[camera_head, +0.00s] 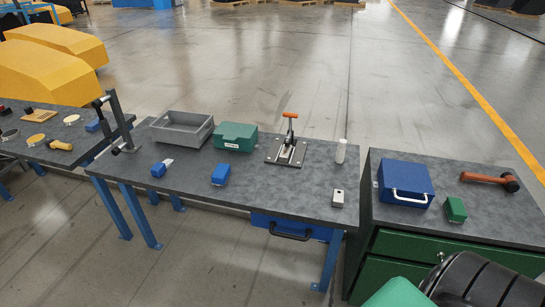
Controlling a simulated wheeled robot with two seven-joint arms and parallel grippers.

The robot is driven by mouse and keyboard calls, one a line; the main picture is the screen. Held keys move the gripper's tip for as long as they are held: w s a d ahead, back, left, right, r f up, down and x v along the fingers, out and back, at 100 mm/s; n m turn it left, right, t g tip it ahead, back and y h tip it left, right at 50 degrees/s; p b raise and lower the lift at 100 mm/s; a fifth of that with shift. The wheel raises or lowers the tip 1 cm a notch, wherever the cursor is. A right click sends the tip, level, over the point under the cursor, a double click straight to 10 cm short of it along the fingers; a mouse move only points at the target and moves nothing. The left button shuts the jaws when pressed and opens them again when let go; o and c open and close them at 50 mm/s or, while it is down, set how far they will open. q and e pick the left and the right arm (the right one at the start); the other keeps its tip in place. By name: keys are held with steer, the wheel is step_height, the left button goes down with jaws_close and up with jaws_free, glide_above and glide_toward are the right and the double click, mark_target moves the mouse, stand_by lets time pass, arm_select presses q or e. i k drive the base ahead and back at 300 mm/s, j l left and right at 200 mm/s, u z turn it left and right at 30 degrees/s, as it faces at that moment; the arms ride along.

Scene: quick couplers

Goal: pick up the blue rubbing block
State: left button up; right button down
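Several small blue blocks are in the head view, and I cannot tell for sure which is the rubbing block. One blue block (93,125) lies on the left table near sanding-type discs, partly behind a black stand. A second blue block with a pale end (160,169) lies on the middle table, below the grey tray. A third blue block (221,174) lies on the middle table, in front of the green case. Neither of my grippers is in view.
The middle table holds a grey tray (161,118), green case (235,132), orange-handled clamp (287,150), white cylinder (341,151) and small white box (338,198). A blue toolbox (405,178), green block (455,209) and hammer (485,178) lie on the right cabinet.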

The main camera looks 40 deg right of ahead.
mark_target(220, 175)
steer(key=z, duration=0.45)
steer(key=i+j+z, duration=1)
steer(key=j+z, duration=0.25)
steer(key=j, duration=0.2)
